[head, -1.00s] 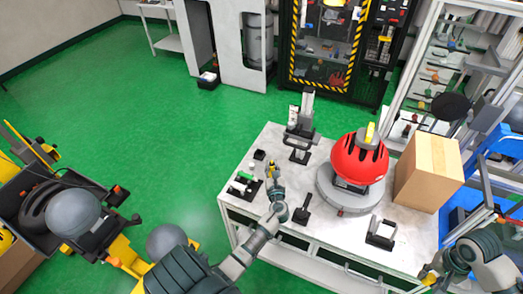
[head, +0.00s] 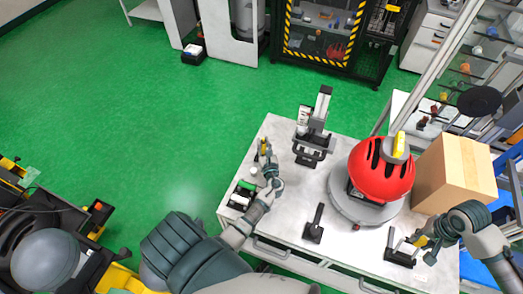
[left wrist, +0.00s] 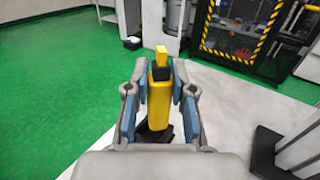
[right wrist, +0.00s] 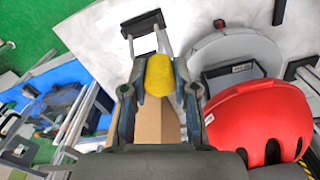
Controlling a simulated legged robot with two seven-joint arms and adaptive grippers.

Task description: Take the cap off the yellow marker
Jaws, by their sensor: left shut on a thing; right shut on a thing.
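The yellow marker (left wrist: 160,95) stands upright between the blue-padded fingers of my left gripper (left wrist: 160,100), which is shut on it. Its upper end shows a dark neck and a narrower yellow tip, with no cap on it. In the head view the marker (head: 264,146) and my left gripper (head: 264,158) are over the table's left part. My right gripper (right wrist: 158,88) is shut on a rounded yellow piece, which looks like the cap (right wrist: 160,74). In the head view my right gripper (head: 424,243) is by the table's right front, well apart from the marker.
A red helmet (head: 380,175) sits on a round grey base (head: 362,210). A cardboard box (head: 455,172) stands to its right. A black holder (head: 235,203) with white and green items is at the left edge. A bracket stand (head: 398,258) is beside my right gripper.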

